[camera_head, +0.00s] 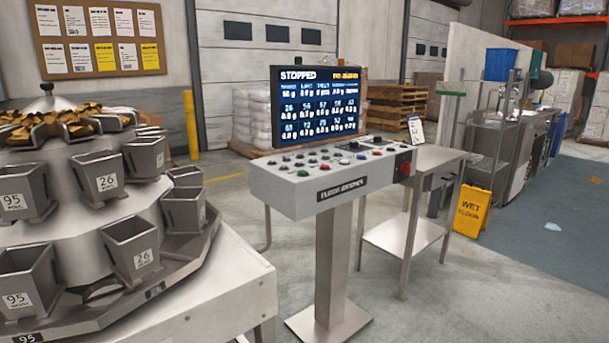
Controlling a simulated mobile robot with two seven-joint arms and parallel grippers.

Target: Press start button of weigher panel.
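The weigher panel (318,187) is a light grey console on a steel pedestal in the middle of the head view. Its sloped top carries several small knobs and buttons. A green button (303,173) sits near the front left edge of the top; its label is too small to read. A red button (405,169) sits on a dark plate at the right end. The screen (314,105) above the panel reads "STOPPED" and shows rows of figures. Neither of my grippers is in view.
The multihead weigher (95,220) with numbered steel buckets fills the left side. A steel side table (425,158) stands close behind the panel's right end. A yellow wet floor sign (472,210) stands further right. The floor before the panel's right side is clear.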

